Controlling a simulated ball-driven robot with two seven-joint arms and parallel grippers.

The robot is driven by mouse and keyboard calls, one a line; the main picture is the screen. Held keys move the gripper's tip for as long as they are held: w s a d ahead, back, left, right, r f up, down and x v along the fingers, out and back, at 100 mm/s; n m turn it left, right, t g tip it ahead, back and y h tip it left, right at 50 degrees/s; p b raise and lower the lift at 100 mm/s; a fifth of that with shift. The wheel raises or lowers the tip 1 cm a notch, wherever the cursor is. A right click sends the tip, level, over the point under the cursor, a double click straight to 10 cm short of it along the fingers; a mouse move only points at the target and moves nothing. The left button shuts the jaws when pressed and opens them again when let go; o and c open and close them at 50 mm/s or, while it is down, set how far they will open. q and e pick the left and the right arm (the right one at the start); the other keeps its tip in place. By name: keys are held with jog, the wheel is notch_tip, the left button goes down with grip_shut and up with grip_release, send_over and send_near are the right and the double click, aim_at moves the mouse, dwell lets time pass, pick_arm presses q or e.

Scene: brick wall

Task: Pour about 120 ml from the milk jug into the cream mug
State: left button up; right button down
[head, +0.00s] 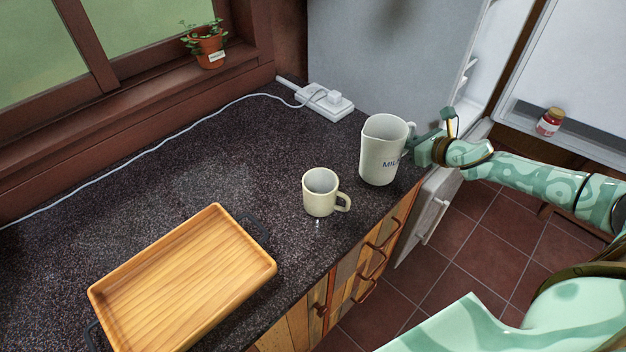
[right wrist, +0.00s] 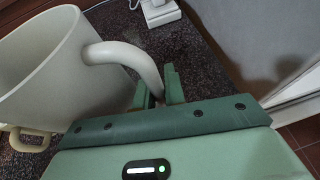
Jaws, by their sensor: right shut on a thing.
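The white milk jug (head: 380,158), marked with dark letters starting "MIL", stands upright or nearly so at the counter's right edge; I cannot tell whether its base touches the counter. The cream mug (head: 319,194) stands upright just left of the jug and apart from it, handle to the right. My right gripper (head: 413,146) is shut on the jug's handle; in the right wrist view the fingers (right wrist: 160,92) close around the handle (right wrist: 132,60). Part of the mug (right wrist: 30,138) shows behind the jug there. The jug's contents are hidden. My left gripper is not in view.
A wooden tray (head: 262,268) with dark handles lies at the front left. A white power strip (head: 328,101) and its cable lie at the back. A potted plant (head: 209,50) stands on the sill. The open fridge (head: 500,60) is at the right. Counter left of the mug is clear.

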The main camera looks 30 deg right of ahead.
aim_at(388, 126)
jog(key=shift+s+a+n+y, duration=0.1)
jog(key=shift+a+n+y, duration=0.2)
jog(key=shift+a, duration=0.2)
jog(key=shift+r, duration=0.1)
jog(key=shift+a+r+p, duration=0.1)
jog(key=shift+r+p, duration=0.45)
jog(key=shift+p, duration=0.25)
jog(key=a+r+n+h+p, duration=0.1)
jog(key=p, duration=0.2)
jog(key=a+r+n+h+p, duration=0.1)
jog(key=r+p, duration=0.1)
jog(key=p, duration=0.2)
jog(key=a+r+n+h+p, duration=0.1)
jog(key=n+p, duration=0.1)
jog(key=p, duration=0.1)
jog(key=shift+s+a+r+p, duration=0.15)
jog(key=shift+a+r+p, duration=0.15)
jog(key=shift+p, duration=0.1)
jog(key=shift+a+r+n+h+p, duration=0.25)
jog(key=shift+a+n+h+p, duration=0.15)
jog(key=shift+a+n+p, duration=0.15)
jog(key=shift+a+r+n+h+p, duration=0.15)
jog(key=shift+a+n+h+p, duration=0.15)
jog(key=shift+a+n, duration=0.05)
jog(key=shift+a+r+n+h+p, duration=0.2)
jog(key=shift+r+n+h+p, duration=0.1)
jog(key=shift+r+p, duration=0.25)
jog(key=shift+a+r+n+h+p, duration=0.3)
jog(key=shift+a+r+n+p, duration=0.1)
jog(key=shift+r, duration=0.2)
